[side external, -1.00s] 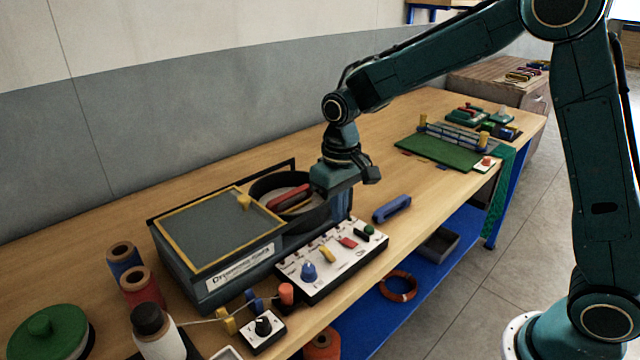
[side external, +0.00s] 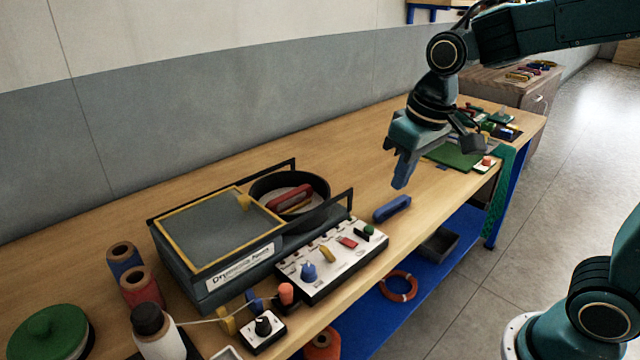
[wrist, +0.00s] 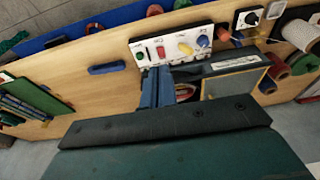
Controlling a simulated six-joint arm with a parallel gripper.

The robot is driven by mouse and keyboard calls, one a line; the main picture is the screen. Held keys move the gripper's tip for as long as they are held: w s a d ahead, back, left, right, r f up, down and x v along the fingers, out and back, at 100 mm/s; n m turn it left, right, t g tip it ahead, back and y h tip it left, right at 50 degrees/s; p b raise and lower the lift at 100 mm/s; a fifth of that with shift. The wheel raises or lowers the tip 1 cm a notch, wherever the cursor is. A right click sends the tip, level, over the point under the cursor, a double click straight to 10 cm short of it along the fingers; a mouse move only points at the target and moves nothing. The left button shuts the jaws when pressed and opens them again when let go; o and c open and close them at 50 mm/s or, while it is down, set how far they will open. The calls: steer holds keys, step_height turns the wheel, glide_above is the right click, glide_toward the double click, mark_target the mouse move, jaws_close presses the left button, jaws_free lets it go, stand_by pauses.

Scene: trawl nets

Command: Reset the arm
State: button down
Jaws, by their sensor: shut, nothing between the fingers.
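My gripper (side external: 401,170) is shut and empty. It hangs in the air above the table, up and to the right of the grey machine (side external: 226,240) with its round black drum. Its blue-grey fingers (wrist: 155,90) also show in the wrist view, close together. In the drum lies a red net needle or shuttle-like piece (side external: 291,197) with a yellowish one beside it. A similar blue piece (side external: 391,208) lies on the table below my gripper, apart from it.
A white control panel (side external: 332,260) with knobs and switches stands at the machine's front. Spools (side external: 142,288) and a green lid (side external: 47,335) are at the left. A green mat (side external: 455,157) lies at the right. The wooden table behind the machine is clear.

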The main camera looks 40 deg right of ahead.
steer(key=s+d+r+t, duration=0.2)
steer(key=s+t, duration=0.1)
steer(key=s, duration=1.1)
steer(key=shift+d, duration=0.2)
